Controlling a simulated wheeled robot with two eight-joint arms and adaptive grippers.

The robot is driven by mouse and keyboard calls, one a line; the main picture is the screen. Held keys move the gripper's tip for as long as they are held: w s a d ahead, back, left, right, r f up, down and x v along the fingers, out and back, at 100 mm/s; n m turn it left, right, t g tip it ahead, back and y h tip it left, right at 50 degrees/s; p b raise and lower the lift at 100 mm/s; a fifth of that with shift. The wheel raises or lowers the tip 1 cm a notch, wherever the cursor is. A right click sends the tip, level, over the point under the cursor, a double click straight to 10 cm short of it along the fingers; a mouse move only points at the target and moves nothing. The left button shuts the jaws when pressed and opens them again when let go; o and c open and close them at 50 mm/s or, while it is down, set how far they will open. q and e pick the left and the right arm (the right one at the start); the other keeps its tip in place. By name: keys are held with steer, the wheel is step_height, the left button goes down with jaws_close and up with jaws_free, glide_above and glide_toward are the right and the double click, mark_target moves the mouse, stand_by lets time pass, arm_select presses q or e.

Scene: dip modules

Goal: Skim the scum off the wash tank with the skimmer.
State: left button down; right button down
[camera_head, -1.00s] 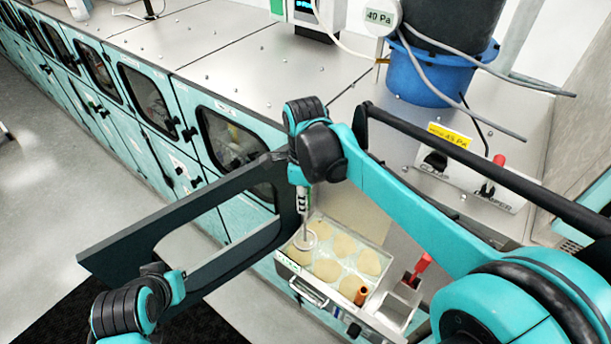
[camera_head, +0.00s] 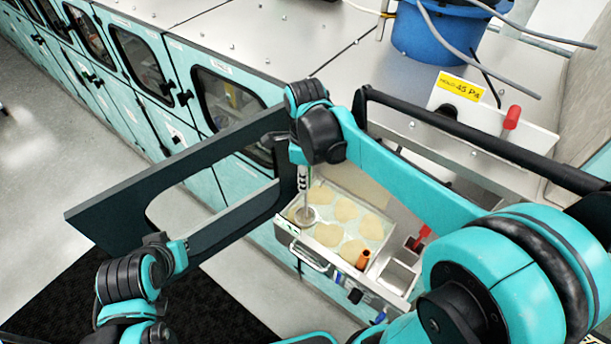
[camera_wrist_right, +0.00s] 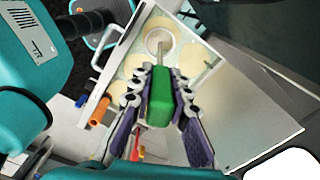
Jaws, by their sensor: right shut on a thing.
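The wash tank (camera_head: 384,253) is a pale open tray with several tan scum patches (camera_head: 346,208) on its surface. The patches also show in the right wrist view (camera_wrist_right: 190,61). My right gripper (camera_wrist_right: 161,92) is shut on the green grip of the skimmer (camera_wrist_right: 160,96). The skimmer's round head (camera_wrist_right: 160,42) points down over the tank. In the head view the head (camera_head: 305,216) is at the tank's left side, near or at the surface; I cannot tell whether it touches.
An orange handle (camera_head: 362,259) stands at the tank's near right edge. Small square bins (camera_head: 398,277) and a red-handled thing (camera_head: 422,235) are to the right. A blue bucket (camera_head: 436,35) and a yellow-labelled panel (camera_head: 461,88) stand behind. Steel worktop (camera_head: 250,40) is clear at the upper left.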

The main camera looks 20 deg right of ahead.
steer(key=shift+w+f+b, duration=0.2)
steer(key=shift+f+b, duration=0.2)
steer(key=shift+f, duration=0.45)
steer(key=shift+s+r, duration=0.1)
steer(key=shift+s, duration=0.05)
steer(key=shift+s+d, duration=0.25)
steer(key=shift+d, duration=0.05)
steer(key=s+d+p, duration=0.1)
steer(key=s+d, duration=0.3)
steer(key=s, duration=0.2)
steer(key=shift+d, duration=0.3)
steer(key=shift+s+d, duration=0.1)
steer(key=shift+s, duration=0.05)
steer(key=s+d+p, duration=0.3)
steer(key=s+d, duration=0.2)
steer(key=s, duration=0.2)
steer(key=shift+s+d, duration=0.25)
steer(key=shift+d, duration=0.15)
stand_by(0.6)
